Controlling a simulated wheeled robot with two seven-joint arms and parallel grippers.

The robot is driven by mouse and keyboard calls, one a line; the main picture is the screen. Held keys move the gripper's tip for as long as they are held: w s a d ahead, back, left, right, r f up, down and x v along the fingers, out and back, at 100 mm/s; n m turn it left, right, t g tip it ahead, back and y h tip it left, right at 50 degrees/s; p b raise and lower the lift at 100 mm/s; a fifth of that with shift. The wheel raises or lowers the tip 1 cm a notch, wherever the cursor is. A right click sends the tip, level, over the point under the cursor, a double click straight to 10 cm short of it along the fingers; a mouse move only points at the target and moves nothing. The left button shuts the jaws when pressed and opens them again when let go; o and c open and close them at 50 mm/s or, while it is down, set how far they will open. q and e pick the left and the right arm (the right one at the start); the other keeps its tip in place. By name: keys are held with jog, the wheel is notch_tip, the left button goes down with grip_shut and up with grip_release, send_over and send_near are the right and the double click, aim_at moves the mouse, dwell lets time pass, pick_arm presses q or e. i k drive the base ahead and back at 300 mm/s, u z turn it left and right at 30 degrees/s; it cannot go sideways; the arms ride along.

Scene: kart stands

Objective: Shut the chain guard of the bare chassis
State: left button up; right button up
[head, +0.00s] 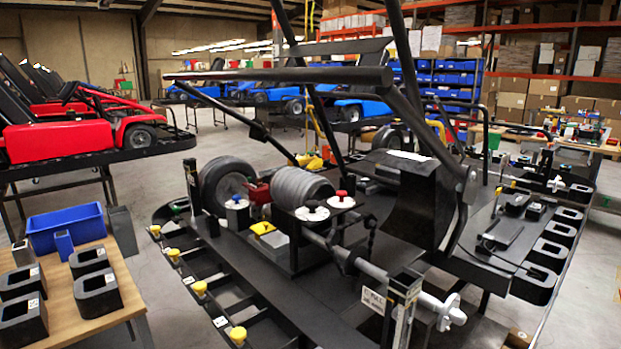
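The bare chassis (290,265) is a black kart frame on a dark stand, filling the middle of the head view. It carries a rear wheel (226,184), a grey ribbed cylinder (300,187) and a silver axle (366,266) running toward the front right. A broad dark panel (414,205) stands upright right of the axle under the black tubes; I cannot tell whether it is the chain guard or a seat. The chain guard's position is not clear. Neither of my grippers shows in the head view.
Black tubes (285,76) rise over the chassis. A wooden table (75,300) with a blue bin (66,228) and several black blocks stands at the left. Red karts (60,138) stand behind it.

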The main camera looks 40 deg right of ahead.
aim_at(422, 215)
jog(key=k, duration=0.5)
jog(key=u, duration=2.85)
jog(key=k, duration=2.95)
jog(key=z, duration=1.8)
jog(key=k, duration=0.95)
jog(key=z, duration=0.05)
